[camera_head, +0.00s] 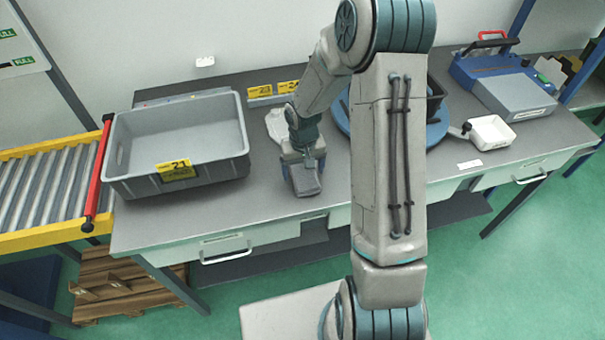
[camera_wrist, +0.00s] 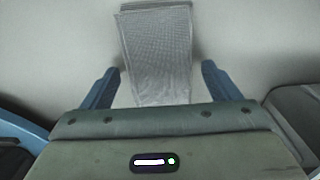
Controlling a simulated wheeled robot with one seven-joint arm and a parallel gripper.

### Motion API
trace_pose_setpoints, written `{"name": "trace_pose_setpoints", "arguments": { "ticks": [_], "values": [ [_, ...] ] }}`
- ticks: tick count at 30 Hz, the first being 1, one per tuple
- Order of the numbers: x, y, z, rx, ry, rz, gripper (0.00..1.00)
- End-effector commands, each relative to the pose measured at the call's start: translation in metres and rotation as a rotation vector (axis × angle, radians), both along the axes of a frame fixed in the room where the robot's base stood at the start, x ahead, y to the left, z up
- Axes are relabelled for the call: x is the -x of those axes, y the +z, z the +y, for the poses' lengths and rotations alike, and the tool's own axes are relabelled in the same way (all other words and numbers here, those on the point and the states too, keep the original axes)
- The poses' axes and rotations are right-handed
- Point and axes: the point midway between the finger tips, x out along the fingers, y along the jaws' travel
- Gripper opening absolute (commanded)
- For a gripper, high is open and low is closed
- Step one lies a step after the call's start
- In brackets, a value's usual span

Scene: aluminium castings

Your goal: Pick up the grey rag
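The grey rag (camera_wrist: 158,55) is a flat, folded, finely woven cloth on the table. In the wrist view it reaches from the top edge down between my fingers, and its near end is hidden behind my gripper body.
A grey crate (camera_head: 235,165) labelled 21 stands left of my gripper on the grey table (camera_head: 255,210). Label plates 23 and 24 (camera_head: 273,89) stand behind.

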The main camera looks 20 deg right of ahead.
Motion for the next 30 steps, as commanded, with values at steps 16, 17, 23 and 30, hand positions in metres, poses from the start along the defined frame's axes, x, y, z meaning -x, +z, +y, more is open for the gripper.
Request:
{"name": "trace_pose_setpoints", "arguments": {
  "ticks": [16, 17, 23, 30],
  "values": [
    [-0.001, 0.003, 0.0, 0.0, 0.0, -0.002, 0.39],
    [-0.001, 0.004, 0.0, 0.0, 0.0, -0.003, 0.39],
    [-0.001, 0.021, 0.0, 0.0, 0.0, -0.005, 0.39],
    [0.006, 0.054, -0.025, 0.001, -0.009, -0.005, 0.39]
  ]
}}
